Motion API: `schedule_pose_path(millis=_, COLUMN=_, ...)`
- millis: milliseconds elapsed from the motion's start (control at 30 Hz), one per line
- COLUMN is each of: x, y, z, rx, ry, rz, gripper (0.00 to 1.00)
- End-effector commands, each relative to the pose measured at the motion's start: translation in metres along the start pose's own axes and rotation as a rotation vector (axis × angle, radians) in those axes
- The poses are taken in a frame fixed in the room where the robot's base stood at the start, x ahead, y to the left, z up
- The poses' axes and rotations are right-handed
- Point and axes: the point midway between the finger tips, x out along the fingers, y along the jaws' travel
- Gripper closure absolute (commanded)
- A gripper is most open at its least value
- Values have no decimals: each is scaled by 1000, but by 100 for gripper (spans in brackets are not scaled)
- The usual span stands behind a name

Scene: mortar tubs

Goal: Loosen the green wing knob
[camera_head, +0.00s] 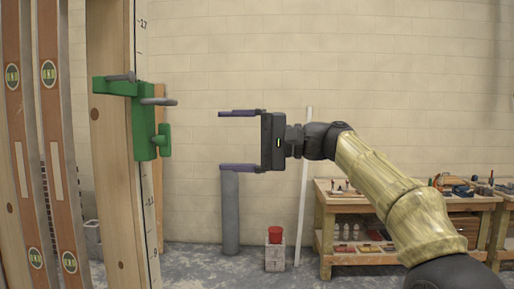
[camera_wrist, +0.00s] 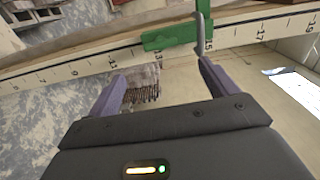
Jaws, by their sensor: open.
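The green wing knob (camera_head: 163,140) sticks out on the right side of a green clamp bracket (camera_head: 143,125) fixed on an upright wooden post. A grey hook or rod (camera_head: 158,101) juts out above the knob. My gripper (camera_head: 222,140) is open and empty, its two purple fingers pointing left toward the knob with a clear gap between. In the wrist view, the green bracket (camera_wrist: 170,38) lies beyond the fingers of my gripper (camera_wrist: 160,78). The grey rod (camera_wrist: 203,30) shows near the right finger. I cannot clearly make out the knob in the wrist view.
The wooden post (camera_head: 113,170) carries a numbered scale along its edge. Brown spirit levels (camera_head: 52,150) stand at the left. A workbench (camera_head: 365,235) with tools is at the back right. A red tub (camera_head: 275,233) sits on a block. The space between gripper and knob is free.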

Motion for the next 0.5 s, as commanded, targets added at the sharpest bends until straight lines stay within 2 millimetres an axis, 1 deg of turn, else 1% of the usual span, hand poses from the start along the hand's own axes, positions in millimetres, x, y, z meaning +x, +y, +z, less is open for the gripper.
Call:
schedule_pose_path(millis=33, x=-12, y=1, z=-1, rx=-1, ry=5, rz=-1, gripper=15)
schedule_pose_path(millis=200, x=-38, y=0, z=-1, rx=-1, ry=3, rz=-2, gripper=15)
schedule_pose_path(millis=300, x=-46, y=0, z=0, rx=-1, ry=0, rz=-1, gripper=15)
schedule_pose_path(millis=500, x=-48, y=0, z=0, rx=0, ry=0, rz=-1, gripper=15)
